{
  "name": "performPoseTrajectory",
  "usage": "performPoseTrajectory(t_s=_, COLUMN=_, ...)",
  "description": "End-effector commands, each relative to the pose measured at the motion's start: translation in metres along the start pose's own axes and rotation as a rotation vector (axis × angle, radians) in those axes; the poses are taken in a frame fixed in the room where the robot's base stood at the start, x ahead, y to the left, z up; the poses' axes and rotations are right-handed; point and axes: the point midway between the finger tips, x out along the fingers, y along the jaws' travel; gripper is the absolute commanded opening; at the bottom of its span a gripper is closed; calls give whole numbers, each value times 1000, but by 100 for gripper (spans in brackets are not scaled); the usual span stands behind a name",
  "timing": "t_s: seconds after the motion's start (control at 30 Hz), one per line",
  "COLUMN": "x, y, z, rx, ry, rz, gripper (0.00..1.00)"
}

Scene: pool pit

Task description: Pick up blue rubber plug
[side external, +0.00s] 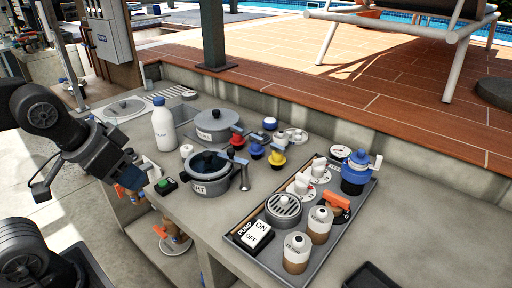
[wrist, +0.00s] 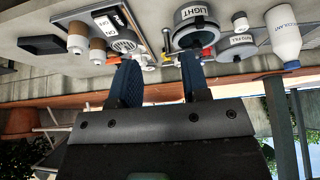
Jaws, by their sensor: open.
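A small round blue piece (side external: 270,123), which looks like the blue rubber plug, sits on the grey counter (side external: 225,232) behind the colored valves. I cannot pick out the plug surely in the wrist view.
Around the blue pieces stand a grey pot (side external: 212,170), a lidded pot (side external: 213,128), a yellow valve (side external: 277,157) and a white bottle (side external: 163,124). A tray (side external: 270,262) with jars, switches and a blue-topped pump (side external: 355,173) lies to the right.

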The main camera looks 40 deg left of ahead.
Motion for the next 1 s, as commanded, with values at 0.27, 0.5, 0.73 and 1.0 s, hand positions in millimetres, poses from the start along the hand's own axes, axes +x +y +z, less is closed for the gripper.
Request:
performPoseTrajectory(t_s=0.27, x=0, y=0, z=0, rx=0, ry=0, rz=0, gripper=65)
performPoseTrajectory(t_s=0.5, x=0, y=0, z=0, rx=0, ry=0, rz=0, gripper=86)
performPoseTrajectory(t_s=0.73, x=0, y=0, z=-2, rx=4, ry=-1, rz=0, gripper=86)
performPoseTrajectory(t_s=1.0, x=-2, y=-4, z=-72, rx=145, ry=-65, rz=36, gripper=86)
